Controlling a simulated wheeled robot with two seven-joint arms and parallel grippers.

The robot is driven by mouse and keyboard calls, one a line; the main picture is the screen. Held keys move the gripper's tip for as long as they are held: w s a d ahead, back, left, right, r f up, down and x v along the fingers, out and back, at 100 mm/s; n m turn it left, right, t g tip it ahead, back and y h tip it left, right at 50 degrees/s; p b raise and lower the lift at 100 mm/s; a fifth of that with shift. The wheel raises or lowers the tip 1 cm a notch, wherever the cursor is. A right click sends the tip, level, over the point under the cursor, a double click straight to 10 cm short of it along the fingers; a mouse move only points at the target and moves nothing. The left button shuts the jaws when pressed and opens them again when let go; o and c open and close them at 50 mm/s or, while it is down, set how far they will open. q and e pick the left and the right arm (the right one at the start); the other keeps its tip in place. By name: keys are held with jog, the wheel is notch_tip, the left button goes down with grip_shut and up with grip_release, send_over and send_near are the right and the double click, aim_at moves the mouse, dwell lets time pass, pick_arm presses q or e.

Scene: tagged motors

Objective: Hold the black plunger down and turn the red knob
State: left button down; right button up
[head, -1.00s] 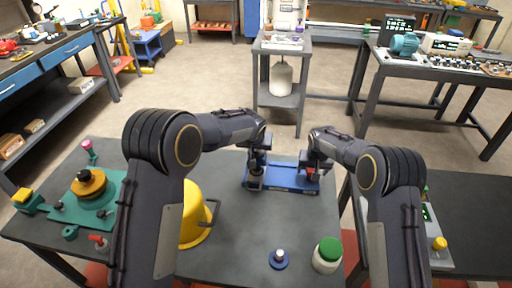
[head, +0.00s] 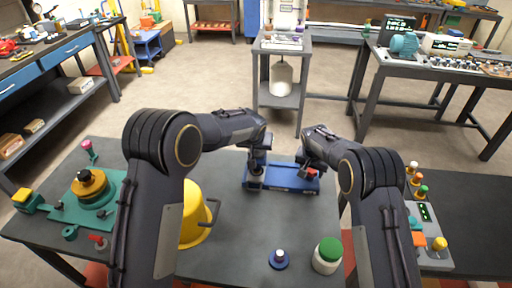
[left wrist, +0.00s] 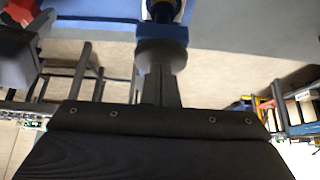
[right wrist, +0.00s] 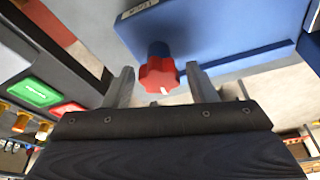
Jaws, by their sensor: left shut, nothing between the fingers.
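A blue fixture (head: 290,187) stands at the far edge of the grey table. In the left wrist view, the plunger's dark round head (left wrist: 162,54) lies at the tips of my left gripper (left wrist: 160,76). That gripper is shut and empty, and its tips appear to touch the head; I cannot tell how far down the plunger is. The red knob (right wrist: 158,75) shows in the right wrist view between the spread fingers of my right gripper (right wrist: 160,84). That gripper is open, with a gap on each side of the knob. The knob's small white mark points towards the gripper.
A green-capped jar (head: 327,254) and a blue-based peg (head: 279,260) sit near the front. A teal fixture (head: 92,210) is at left. A button panel (head: 428,235) is at right.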

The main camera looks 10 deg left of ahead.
pick_arm(q)
jog(key=shift+s+f, duration=0.1)
jog(key=shift+f, duration=0.1)
pick_arm(e)
jog(key=o, duration=0.4)
pick_arm(q)
jog(key=shift+r, duration=0.95)
notch_tip(320, 180, up, 6)
jog(key=shift+r, duration=0.25)
pick_arm(e)
jog(key=shift+r+p, duration=1.8)
jog(key=shift+r, duration=2.25)
pick_arm(q)
notch_tip(320, 180, up, 4)
jog(key=shift+f, duration=0.25)
pick_arm(e)
jog(key=shift+d, duration=0.1)
